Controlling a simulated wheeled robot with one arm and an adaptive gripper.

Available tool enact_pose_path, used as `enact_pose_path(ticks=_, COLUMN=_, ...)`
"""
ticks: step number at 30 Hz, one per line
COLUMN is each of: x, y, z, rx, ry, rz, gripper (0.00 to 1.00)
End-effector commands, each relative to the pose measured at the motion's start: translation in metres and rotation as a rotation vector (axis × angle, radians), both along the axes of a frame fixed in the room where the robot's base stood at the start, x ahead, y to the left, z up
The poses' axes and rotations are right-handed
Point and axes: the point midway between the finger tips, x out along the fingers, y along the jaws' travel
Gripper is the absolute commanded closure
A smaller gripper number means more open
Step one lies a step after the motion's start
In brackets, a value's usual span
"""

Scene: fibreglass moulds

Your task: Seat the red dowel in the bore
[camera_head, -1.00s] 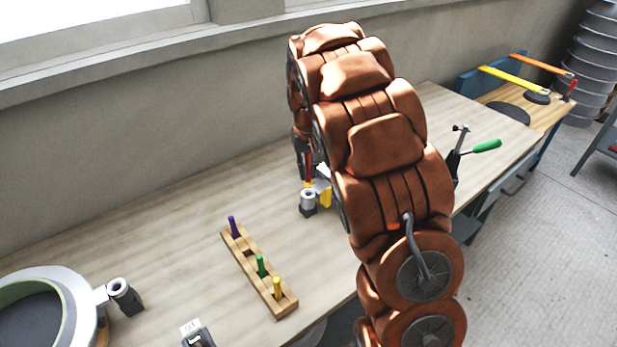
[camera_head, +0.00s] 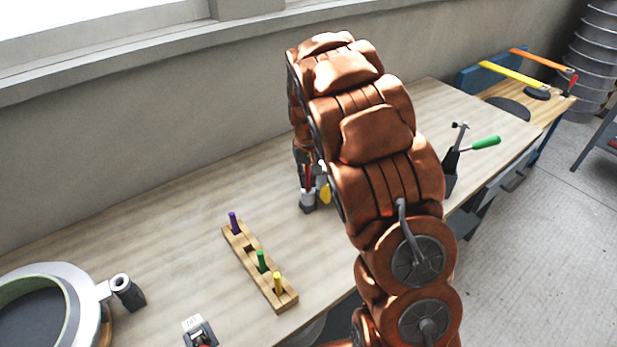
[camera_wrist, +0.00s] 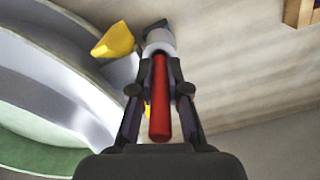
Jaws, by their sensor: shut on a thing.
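The red dowel (camera_wrist: 160,98) is held lengthwise between the two fingers of my gripper (camera_wrist: 158,92). Its far end meets the pale rim of a grey socket (camera_wrist: 158,38) in the wrist view. I cannot tell whether the tip is inside the bore or just at its mouth. In the head view my gripper (camera_head: 307,180) is right above the socket (camera_head: 308,203) on the bench, with a sliver of the red dowel (camera_head: 309,178) showing. My arm and fingers hide much of this spot.
A yellow part (camera_wrist: 114,41) is close beside the socket. A large curved mould (camera_wrist: 50,75) fills the left of the wrist view. A wooden rack (camera_head: 249,258) with purple, green and yellow pegs stands on the bench. Another ring mould (camera_head: 75,290) is at the left.

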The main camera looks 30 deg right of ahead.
Motion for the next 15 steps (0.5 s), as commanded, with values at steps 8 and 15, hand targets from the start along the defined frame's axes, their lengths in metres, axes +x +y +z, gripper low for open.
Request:
enact_pose_path(ticks=8, x=0.0000, y=0.0000, z=-0.0025, rx=0.000, ry=0.000, rz=0.000, gripper=0.78)
enact_pose_path(ticks=15, x=0.0000, y=0.0001, z=-0.0025, rx=0.000, ry=0.000, rz=0.000, gripper=0.60)
